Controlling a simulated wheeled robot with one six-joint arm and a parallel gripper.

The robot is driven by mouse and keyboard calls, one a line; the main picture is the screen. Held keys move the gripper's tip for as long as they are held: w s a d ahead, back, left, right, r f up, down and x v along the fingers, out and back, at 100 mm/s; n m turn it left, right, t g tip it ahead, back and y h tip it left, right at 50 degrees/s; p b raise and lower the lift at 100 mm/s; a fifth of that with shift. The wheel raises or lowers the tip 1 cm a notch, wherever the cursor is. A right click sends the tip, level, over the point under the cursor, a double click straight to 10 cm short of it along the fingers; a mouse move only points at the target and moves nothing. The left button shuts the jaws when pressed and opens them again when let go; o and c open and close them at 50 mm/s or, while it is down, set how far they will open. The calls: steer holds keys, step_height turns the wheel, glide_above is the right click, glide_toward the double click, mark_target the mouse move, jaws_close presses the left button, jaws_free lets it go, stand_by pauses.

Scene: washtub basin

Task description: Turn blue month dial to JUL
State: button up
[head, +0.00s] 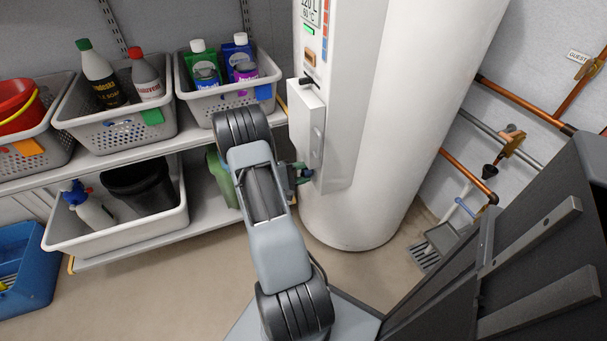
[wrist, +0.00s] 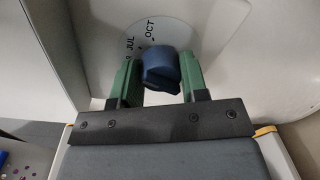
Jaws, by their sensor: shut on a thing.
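The blue month dial (wrist: 160,68) is a dark blue knob on a round white plate (wrist: 172,30). The marks JUL and OCT show on the plate, JUL to the upper left of the knob and OCT above it; another mark is cut off by the left finger. I cannot tell which mark the knob points at. My gripper (wrist: 161,80) is shut on the knob, one green finger on each side. In the head view my gripper (head: 303,173) is at the lower part of the white box on the tank, and the knob is hidden there.
The white tank (head: 400,90) with its control panel (head: 350,110) stands upright behind my gripper. Shelves with grey baskets (head: 115,132) of bottles are at left. Copper pipes (head: 520,105) run along the wall at right. The floor in front of the tank is clear.

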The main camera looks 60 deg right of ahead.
steer(key=shift+s+a+f, duration=0.1)
steer(key=shift+f, duration=0.05)
steer(key=o, duration=0.9)
steer(key=p+v, duration=0.2)
steer(key=v, duration=1.1)
steer(key=shift+w+a, duration=0.25)
steer(key=shift+w, duration=0.05)
steer(key=s+a+r+t+y+p, duration=0.1)
steer(key=a+r+t+y+p, duration=0.3)
steer(key=a+r+p, duration=0.4)
steer(key=s+a+r+n+t+y+p, duration=0.1)
steer(key=a+r+t+y+p, duration=0.4)
steer(key=r, duration=1.5)
steer(key=s+a+r+n+t+y+p, duration=0.1)
steer(key=s+a+r+t+y+p, duration=0.2)
steer(key=a+r+p, duration=0.9)
steer(key=shift+a+r+t+y, duration=0.45)
steer(key=shift+a+r, duration=0.15)
steer(key=shift+r, duration=0.2)
steer(key=shift+a+r+t+y, duration=0.45)
steer(key=shift+a+r, duration=0.15)
steer(key=shift+r, duration=0.2)
